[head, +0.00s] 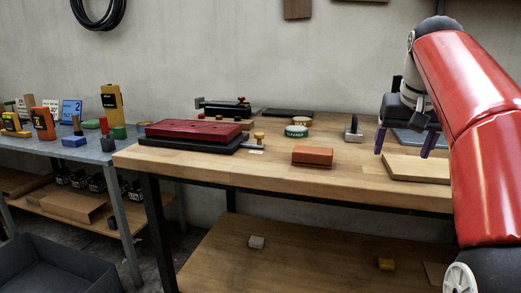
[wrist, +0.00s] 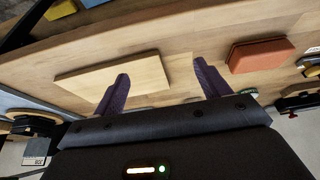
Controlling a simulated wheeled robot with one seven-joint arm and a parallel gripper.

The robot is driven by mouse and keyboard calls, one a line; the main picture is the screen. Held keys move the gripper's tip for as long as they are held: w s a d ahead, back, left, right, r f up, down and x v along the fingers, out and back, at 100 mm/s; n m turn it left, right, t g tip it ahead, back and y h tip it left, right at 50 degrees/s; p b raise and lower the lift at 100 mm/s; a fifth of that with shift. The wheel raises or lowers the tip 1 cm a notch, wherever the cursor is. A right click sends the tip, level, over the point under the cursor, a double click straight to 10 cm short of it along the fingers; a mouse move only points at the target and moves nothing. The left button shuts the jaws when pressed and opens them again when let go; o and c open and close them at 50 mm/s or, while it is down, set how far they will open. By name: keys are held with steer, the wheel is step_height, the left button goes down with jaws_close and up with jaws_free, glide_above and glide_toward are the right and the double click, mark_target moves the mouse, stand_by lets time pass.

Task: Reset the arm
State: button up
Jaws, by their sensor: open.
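My red arm reaches in from the right in the head view. The pale board (wrist: 112,78) lies under and beside the left finger in that view. An orange block (wrist: 260,54) lies beyond the right finger. My gripper is open and empty.
The orange block (head: 312,156), a green-topped tin (head: 296,131), a metal-and-black stamp-like tool (head: 353,130) and a dark red plate on a black base (head: 193,130) stand on the bench. A grey side table (head: 75,151) with several small items is at left.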

steer(key=s+a+f+n, duration=0.1)
steer(key=s+a+f, duration=0.3)
steer(key=s+f, duration=0.3)
steer(key=s+a+f+n, duration=0.1)
steer(key=s+a+f, duration=0.3)
steer(key=s+f, duration=0.3)
steer(key=s+a+f+n+t+y, duration=0.1)
steer(key=s+a+f, duration=0.4)
steer(key=s+f, duration=0.3)
step_height(320, 180, down, 3)
steer(key=shift+f, duration=0.2)
steer(key=shift+s, duration=0.1)
